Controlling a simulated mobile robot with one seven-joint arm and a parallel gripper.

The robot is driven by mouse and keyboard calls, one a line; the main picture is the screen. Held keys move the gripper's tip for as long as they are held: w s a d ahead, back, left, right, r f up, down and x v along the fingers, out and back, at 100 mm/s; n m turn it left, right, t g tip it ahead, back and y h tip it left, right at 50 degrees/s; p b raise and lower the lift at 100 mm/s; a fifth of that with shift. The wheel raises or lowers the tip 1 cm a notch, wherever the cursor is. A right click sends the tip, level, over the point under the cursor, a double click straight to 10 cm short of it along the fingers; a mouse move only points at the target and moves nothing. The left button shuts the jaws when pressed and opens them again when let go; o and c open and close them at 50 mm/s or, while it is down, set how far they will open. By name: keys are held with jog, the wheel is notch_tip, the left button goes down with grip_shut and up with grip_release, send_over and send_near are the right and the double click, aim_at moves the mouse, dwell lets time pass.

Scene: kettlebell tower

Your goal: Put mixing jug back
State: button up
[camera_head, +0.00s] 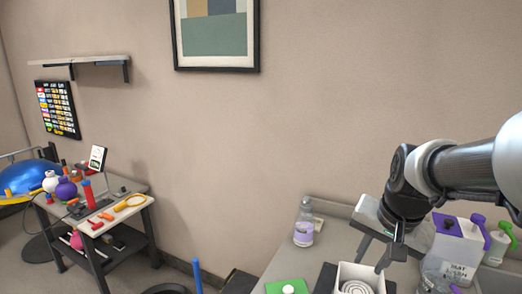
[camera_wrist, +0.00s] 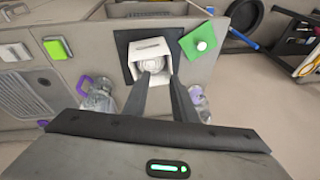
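A clear jug with a purple handle (camera_wrist: 97,95), which looks like the mixing jug, stands on the counter left of my gripper in the wrist view. In the head view a clear vessel (camera_head: 432,276) shows low at the right, partly cut off and crowded by other things. My gripper (camera_wrist: 161,78) is open, its two fingers apart and pointing down over a white square container (camera_wrist: 150,47) with a ringed inside. In the head view my gripper (camera_head: 370,262) is just above that container (camera_head: 360,272). Nothing is visibly held, and the jug is apart from the fingers.
The white container stands on a dark mat. A green cloth (camera_head: 287,286) with a white knob and a bottle of purple liquid (camera_head: 303,225) are to its left in the head view. A purple-marked canister (camera_head: 457,248) and spray bottle (camera_head: 497,246) stand right. A cluttered cart (camera_head: 95,215) is farther left.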

jog(key=s+a+r+n+t, duration=0.1)
jog(key=s+a+r+n, duration=0.3)
jog(key=s+a+n, duration=0.3)
jog(key=s+a, duration=0.3)
jog(key=s, duration=0.1)
jog(key=shift+s+a+n+t, duration=0.2)
jog(key=shift+a+n+t, duration=0.05)
jog(key=shift+n+t, duration=0.05)
